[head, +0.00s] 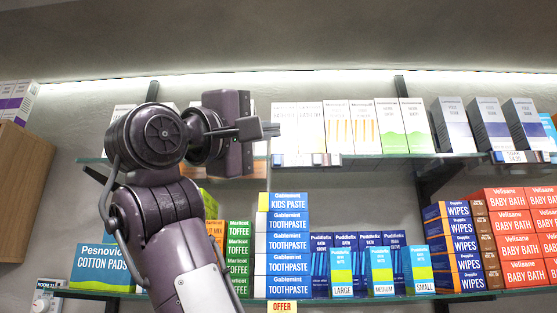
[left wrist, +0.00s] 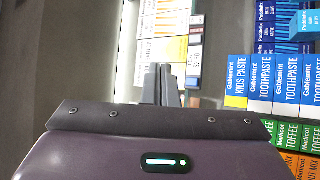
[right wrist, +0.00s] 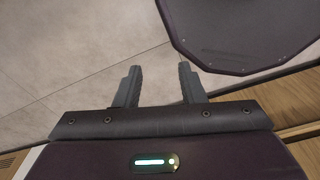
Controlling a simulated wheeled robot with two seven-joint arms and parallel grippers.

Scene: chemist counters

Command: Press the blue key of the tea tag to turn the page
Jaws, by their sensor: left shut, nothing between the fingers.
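A row of small electronic tags runs along the upper shelf's front edge. The leftmost, which I take to be the tea tag (head: 291,160), has a bluish end, likely the blue key (head: 277,160). In the left wrist view, its white face with partial lettering (left wrist: 193,58) shows to the right of my fingers. Its page is too small to read. My left gripper (head: 276,130) is shut and empty, with fingertips above and apart from the tag in the head view. My right gripper (right wrist: 160,80) is open and empty over the floor, outside the head view.
White and green cartons (head: 365,128) stand on the upper shelf behind the tags. Below are toothpaste boxes (head: 288,243), toffee boxes (head: 238,245), an offer card (head: 282,307) and wipes (head: 453,240). A wooden cabinet (head: 22,180) stands at the far left.

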